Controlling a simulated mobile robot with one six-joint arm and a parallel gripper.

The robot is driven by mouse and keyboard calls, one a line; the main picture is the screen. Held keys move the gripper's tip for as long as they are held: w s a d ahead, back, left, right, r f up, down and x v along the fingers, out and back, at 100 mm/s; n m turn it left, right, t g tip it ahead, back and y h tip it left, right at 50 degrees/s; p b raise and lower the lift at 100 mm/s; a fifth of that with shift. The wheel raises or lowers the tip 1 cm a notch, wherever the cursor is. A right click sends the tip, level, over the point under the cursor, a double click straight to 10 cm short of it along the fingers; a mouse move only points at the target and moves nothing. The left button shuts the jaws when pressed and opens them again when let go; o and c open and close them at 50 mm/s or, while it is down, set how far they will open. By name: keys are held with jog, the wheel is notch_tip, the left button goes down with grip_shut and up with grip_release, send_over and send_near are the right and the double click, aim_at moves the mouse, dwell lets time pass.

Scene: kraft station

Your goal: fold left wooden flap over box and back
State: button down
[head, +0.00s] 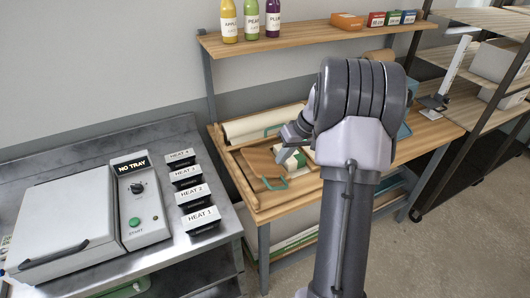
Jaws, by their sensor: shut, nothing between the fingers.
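A brown wooden flap (262,166) lies at the left of the wooden bench in the head view, with a green handle (273,184) at its near edge. It looks flat or only slightly tilted. A small white and green item (292,160), possibly part of the box, shows just right of the flap. My gripper (290,136) is small in view, above the flap's right side, with nothing seen in it. Its fingertips are hard to make out, and I cannot tell whether it touches the flap. My arm hides the right part of the folding area.
A pale paper roll (262,122) lies behind the flap. Bottles (251,20) and small boxes (378,19) stand on the shelf above. A metal counter with a grey heating machine (68,220) is at left. A rack (490,75) stands at right.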

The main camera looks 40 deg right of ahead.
jog(key=w+f+h+b, duration=0.1)
jog(key=w+f+b, duration=0.2)
jog(key=f, duration=0.8)
jog(key=shift+w+a+f, duration=0.3)
jog(key=shift+w+a, duration=0.05)
jog(key=shift+a, duration=0.1)
jog(key=a+f+b, duration=0.1)
jog(key=f+h+b, duration=0.1)
jog(key=b, duration=0.1)
jog(key=a+f+g+h+b, duration=0.1)
jog(key=f, duration=0.1)
jog(key=shift+w+a+n, duration=0.3)
jog(key=shift+f+b, duration=0.3)
jog(key=shift+b, duration=0.3)
jog(key=shift+r, duration=0.1)
